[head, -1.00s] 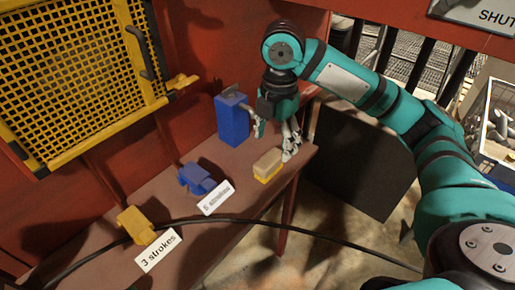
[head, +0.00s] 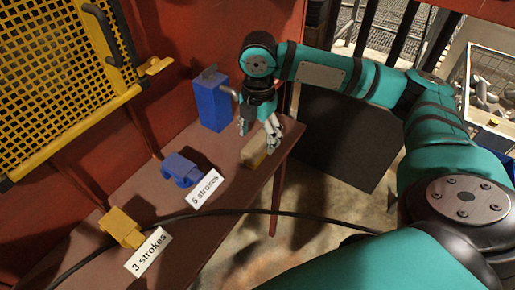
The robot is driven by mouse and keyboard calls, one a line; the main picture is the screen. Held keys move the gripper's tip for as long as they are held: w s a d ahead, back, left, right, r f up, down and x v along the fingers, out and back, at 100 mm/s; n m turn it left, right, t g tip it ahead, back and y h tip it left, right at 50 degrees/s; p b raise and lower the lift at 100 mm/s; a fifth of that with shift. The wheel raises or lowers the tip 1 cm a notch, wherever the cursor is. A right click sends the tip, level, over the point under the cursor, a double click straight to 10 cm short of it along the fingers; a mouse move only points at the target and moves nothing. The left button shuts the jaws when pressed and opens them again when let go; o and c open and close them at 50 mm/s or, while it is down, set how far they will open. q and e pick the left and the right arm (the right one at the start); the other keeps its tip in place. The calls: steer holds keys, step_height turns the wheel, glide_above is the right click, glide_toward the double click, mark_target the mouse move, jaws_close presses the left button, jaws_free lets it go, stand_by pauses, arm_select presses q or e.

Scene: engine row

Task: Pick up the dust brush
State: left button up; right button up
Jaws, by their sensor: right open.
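The dust brush (head: 253,153), a tan block with a yellow lower part, lies near the right end of the brown table (head: 215,218). My right gripper (head: 257,136) points down over it, fingers open, one finger on either side of the brush's far end. The fingers cover part of the brush; I cannot tell whether they touch it. My left gripper is not in view.
A blue box-shaped can (head: 212,100) stands just left of my gripper. A blue clamp-like part (head: 181,170) and a yellow one (head: 121,228) sit by labels "5 strokes" (head: 205,189) and "3 strokes" (head: 149,251). A black cable (head: 255,212) crosses in front. A yellow mesh guard (head: 55,75) is at left.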

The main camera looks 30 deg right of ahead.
mark_target(258, 141)
steer(key=shift+f, duration=0.4)
steer(key=f, duration=0.3)
steer(key=shift+w+f, duration=0.2)
steer(key=shift+f, duration=0.5)
steer(key=c, duration=0.9)
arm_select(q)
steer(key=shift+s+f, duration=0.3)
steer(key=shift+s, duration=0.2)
arm_select(e)
steer(key=c, duration=0.4)
